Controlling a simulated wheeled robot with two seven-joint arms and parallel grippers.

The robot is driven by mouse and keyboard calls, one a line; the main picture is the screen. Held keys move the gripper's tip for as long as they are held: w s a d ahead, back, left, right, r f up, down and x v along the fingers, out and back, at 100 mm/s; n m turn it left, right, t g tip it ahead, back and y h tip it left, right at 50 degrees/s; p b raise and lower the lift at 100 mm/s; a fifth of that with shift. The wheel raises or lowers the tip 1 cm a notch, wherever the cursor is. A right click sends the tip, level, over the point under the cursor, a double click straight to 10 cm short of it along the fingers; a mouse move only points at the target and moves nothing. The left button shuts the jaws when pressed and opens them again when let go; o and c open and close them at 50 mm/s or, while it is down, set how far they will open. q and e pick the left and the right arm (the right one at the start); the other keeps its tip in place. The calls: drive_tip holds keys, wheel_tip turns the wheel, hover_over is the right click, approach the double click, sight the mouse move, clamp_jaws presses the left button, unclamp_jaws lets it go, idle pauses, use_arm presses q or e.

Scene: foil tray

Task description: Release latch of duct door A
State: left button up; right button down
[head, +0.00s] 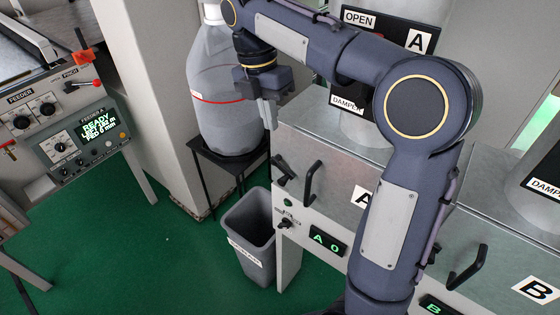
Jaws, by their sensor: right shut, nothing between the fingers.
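Duct door A (337,165) is the grey metal front panel marked with an A label, partly hidden behind my right arm. A black latch (284,172) sits at its upper left corner, with a black bar handle (313,183) just right of it. My right gripper (268,118) is shut and empty, with its fingers pointing down. In the picture it is above and slightly left of the latch, apart from it, and in front of the large bottle. My left gripper is not in view.
A large grey bottle (222,95) stands on a black stand (212,158). A grey bin (248,232) is beside the cabinet. Below the door are a knob (287,223) and an "A 0" display (328,242). A feeder machine (60,115) is at left. Green floor is clear between.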

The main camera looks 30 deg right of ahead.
sight(282, 179)
drive_tip(key=shift+f, duration=0.1)
drive_tip(key=f, duration=0.4)
drive_tip(key=s+f, duration=0.1)
drive_tip(key=f, duration=0.4)
drive_tip(key=s+d+f, duration=0.1)
drive_tip(key=f, duration=0.3)
drive_tip(key=shift+s+f, duration=0.2)
drive_tip(key=shift+f, duration=0.15)
